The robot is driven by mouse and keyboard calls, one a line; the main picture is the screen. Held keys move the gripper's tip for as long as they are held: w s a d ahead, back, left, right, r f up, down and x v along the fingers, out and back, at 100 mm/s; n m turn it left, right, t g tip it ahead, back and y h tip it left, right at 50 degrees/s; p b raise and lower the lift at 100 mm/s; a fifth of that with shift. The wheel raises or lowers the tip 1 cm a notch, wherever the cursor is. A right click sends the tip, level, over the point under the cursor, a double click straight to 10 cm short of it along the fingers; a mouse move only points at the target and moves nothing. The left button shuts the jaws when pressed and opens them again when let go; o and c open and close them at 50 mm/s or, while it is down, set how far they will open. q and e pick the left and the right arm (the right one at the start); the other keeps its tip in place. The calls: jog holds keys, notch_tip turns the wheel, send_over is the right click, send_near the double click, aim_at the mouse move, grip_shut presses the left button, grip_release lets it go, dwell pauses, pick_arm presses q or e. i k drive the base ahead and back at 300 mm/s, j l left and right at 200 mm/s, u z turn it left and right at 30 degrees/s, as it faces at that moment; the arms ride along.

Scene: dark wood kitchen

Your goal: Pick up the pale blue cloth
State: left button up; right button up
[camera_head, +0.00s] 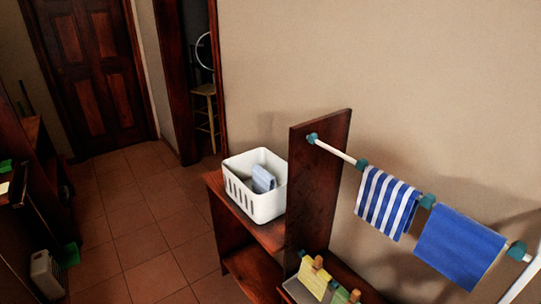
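A pale blue cloth (264,180) lies folded or bunched inside a white slotted basket (262,209). The basket stands on a dark wood shelf top (267,235), to the left of an upright wooden panel. The upper part of the cloth shows above the near rim; its lower part is hidden by the basket wall. Neither of my grippers can be made out in the head view.
A white rail from the wooden panel (318,180) carries a striped towel (386,203) and a blue towel (457,247) on teal fittings. Yellow and green items (314,278) sit below. Tiled floor (150,235) is clear left of the shelf. A stool (206,110) stands in the doorway.

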aim_at(263, 181)
jog(key=i+j, duration=0.25)
jog(key=i+j+z, duration=0.15)
jog(key=i+j, duration=0.35)
jog(key=j, duration=0.15)
jog(key=i+j+z, duration=0.15)
jog(key=i+j, duration=0.3)
jog(key=j, duration=0.25)
jog(key=i+j+z, duration=0.15)
jog(key=i+j, duration=0.3)
jog(key=j, duration=0.25)
jog(key=i+j+z, duration=0.15)
jog(key=j, duration=0.25)
jog(key=i, duration=0.05)
